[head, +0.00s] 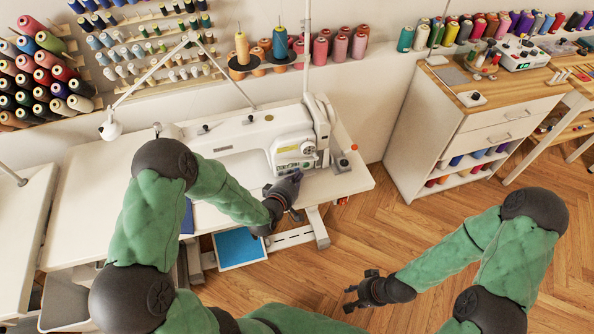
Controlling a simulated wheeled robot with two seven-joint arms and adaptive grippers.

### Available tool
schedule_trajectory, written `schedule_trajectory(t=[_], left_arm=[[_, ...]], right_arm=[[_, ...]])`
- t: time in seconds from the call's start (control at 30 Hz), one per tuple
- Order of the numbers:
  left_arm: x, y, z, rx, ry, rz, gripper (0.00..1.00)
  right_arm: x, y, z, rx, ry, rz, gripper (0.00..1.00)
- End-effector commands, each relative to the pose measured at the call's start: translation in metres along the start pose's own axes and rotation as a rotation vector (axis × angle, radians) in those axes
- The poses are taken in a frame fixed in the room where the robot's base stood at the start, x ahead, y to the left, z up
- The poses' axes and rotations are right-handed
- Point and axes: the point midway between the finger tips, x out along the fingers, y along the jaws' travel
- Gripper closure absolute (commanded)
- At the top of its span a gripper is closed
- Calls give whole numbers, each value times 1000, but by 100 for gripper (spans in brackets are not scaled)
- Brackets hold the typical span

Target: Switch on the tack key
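A white sewing machine (262,130) stands on a white sewing table (350,178). Its end face on the right carries a small control panel (293,149) with buttons and a dial. The buttons are too small to tell the tack key apart. My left gripper (296,190) is just below and in front of this panel, over the table's front edge. Its fingers are dark and partly overlap, so their opening is unclear. My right gripper (350,298) hangs low over the wooden floor, away from the machine, with its fingers apart and nothing between them.
A small box with a red knob (342,162) sits on the table right of the machine. A lamp arm (150,83) and thread spools (242,48) stand behind. A blue-topped pedal (240,246) is below. A drawer cabinet (430,125) is at right. Floor between is clear.

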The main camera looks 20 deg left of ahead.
Motion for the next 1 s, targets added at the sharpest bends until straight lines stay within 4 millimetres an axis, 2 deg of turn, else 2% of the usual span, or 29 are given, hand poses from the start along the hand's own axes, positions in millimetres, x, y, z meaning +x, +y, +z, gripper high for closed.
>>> schedule_trajectory(t=[0.33,1.0], left_arm=[[1,0,-1,0,0,0,100],[-8,0,9,0,-1,0,100]], right_arm=[[1,0,0,0,0,0,60],[0,0,0,0,0,0,60]])
